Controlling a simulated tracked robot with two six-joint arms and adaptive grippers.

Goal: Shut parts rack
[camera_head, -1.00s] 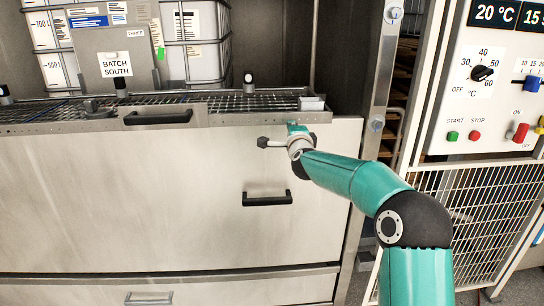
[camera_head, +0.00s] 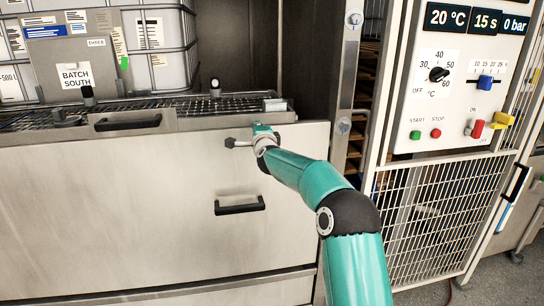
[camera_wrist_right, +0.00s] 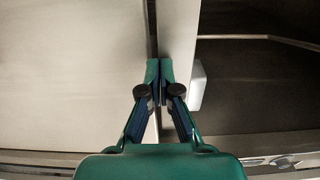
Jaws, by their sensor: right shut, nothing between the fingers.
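The parts rack (camera_head: 205,123) is a wire-mesh tray with a steel front rail and a black bar handle (camera_head: 128,121). My right gripper (camera_head: 262,130) is near the rack's right front corner, by the panel's top edge. In the right wrist view the fingertips (camera_wrist_right: 159,70) are together with nothing between them, over a narrow steel strip. A pale block is just right of them. I cannot tell whether they touch the strip. My left gripper is not in view.
A second black handle (camera_head: 240,205) sits on the panel. A steel post (camera_head: 346,95), mesh guard (camera_head: 430,215) and control panel (camera_head: 455,90) stand at right.

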